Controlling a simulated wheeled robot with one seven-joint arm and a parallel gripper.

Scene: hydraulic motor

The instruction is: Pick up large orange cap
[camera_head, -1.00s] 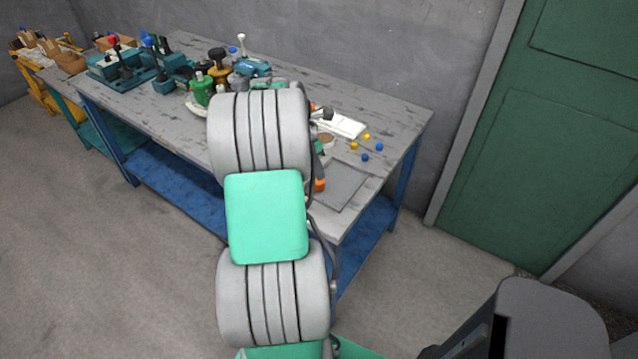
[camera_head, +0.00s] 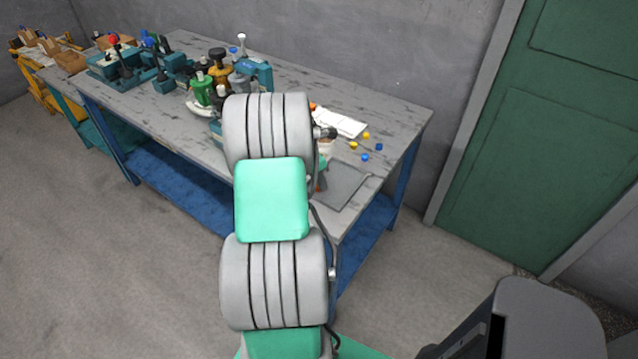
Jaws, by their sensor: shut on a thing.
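My arm stands between the camera and the workbench (camera_head: 390,113) and hides the middle of the bench top. My gripper is hidden behind the arm's grey and green links, so I cannot see what its jaws hold. I cannot clearly make out the large orange cap. A small orange spot (camera_head: 313,106) shows just right of the upper grey link, too small to identify. Small yellow (camera_head: 366,135) and blue (camera_head: 365,157) pieces lie on the right part of the bench.
A white sheet (camera_head: 340,122) and a grey plate (camera_head: 345,186) lie on the bench's right side. Teal, green and gold hydraulic parts (camera_head: 202,90) crowd its middle and left. A green door (camera_head: 540,150) is at the right. The floor in front is clear.

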